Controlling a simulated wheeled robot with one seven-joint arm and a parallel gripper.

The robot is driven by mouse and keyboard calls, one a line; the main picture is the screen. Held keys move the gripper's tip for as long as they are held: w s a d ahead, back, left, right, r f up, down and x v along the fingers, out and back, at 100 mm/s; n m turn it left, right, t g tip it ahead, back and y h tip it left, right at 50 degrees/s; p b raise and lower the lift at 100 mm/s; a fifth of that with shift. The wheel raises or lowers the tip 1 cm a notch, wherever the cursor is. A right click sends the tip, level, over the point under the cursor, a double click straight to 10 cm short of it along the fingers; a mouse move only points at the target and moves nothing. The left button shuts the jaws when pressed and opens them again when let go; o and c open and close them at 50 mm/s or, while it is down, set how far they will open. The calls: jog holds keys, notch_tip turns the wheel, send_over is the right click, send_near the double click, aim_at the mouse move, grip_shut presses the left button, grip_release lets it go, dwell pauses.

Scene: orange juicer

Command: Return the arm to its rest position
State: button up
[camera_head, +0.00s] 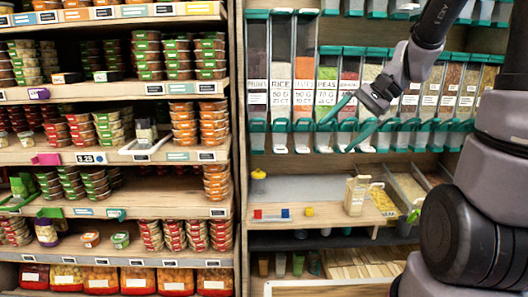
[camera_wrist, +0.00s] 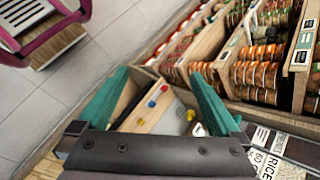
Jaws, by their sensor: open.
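My gripper (camera_head: 336,136) hangs in the air in front of the clear dispensers, to the right of the centre in the head view. Its two teal fingers are spread apart with nothing between them. The arm reaches in from the upper right. In the wrist view the open gripper (camera_wrist: 158,74) shows its teal fingers on either side, with small coloured items on a shelf visible beyond and between them. No object is held.
Clear dispensers (camera_head: 304,75) line the wall behind my gripper. Below is a wooden shelf (camera_head: 330,217) with a beige box-like item (camera_head: 357,194) and small coloured blocks (camera_head: 271,213). Stocked shelves (camera_head: 120,155) fill the left. Tiled floor (camera_wrist: 110,35) shows in the wrist view.

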jog(key=s+d+r+n+t+h, duration=0.3)
jog(key=s+d+r+t+h, duration=0.2)
jog(key=s+r, duration=0.4)
jog(key=shift+s+d+r+n+t+h, duration=0.3)
jog(key=shift+s+t+h, duration=0.1)
jog(key=shift+t+h, duration=0.25)
